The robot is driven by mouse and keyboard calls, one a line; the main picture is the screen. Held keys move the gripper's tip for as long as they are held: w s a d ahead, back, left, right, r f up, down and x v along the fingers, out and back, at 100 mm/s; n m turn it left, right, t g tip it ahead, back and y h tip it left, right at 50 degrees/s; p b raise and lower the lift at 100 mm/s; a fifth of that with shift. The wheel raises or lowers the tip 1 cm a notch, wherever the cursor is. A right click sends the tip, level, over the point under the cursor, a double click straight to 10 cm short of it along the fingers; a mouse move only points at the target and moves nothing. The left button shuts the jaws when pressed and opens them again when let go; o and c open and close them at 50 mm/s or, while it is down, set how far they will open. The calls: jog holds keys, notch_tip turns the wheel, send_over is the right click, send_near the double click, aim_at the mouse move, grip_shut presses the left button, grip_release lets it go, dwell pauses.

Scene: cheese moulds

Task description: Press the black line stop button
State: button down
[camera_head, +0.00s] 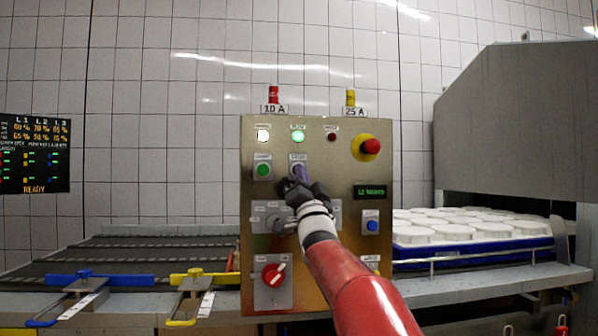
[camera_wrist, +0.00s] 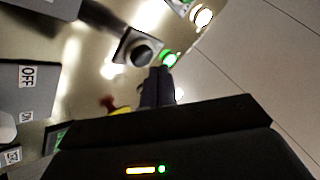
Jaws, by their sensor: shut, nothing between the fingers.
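The black line stop button (camera_wrist: 138,53) sits in a grey square plate in the wrist view. My gripper (camera_head: 299,170) is shut and empty, pointing at the panel in front of that plate. In the wrist view the fingertips (camera_wrist: 161,74) show just beside the button and overlap the lit green lamp (camera_wrist: 170,59). I cannot tell whether they touch the button.
A green button (camera_head: 263,170) is just left of my fingers. A red emergency stop (camera_head: 371,146) on yellow is at upper right. A blue button (camera_head: 372,226) and a red rotary switch (camera_head: 273,273) sit lower. A conveyor (camera_head: 140,252) runs left; a blue tray (camera_head: 470,250) with white moulds stands right.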

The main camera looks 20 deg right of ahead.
jog(key=shift+w, duration=0.1)
jog(key=shift+w+d, duration=0.1)
jog(key=shift+w, duration=0.2)
jog(key=shift+w+d+p, duration=0.15)
jog(key=shift+w+p, duration=0.2)
jog(key=shift+w, duration=0.15)
dwell(0.7)
jog(key=shift+s, duration=0.1)
jog(key=shift+s+a+b, duration=0.25)
jog(key=shift+s+b, duration=0.5)
jog(key=shift+b, duration=0.25)
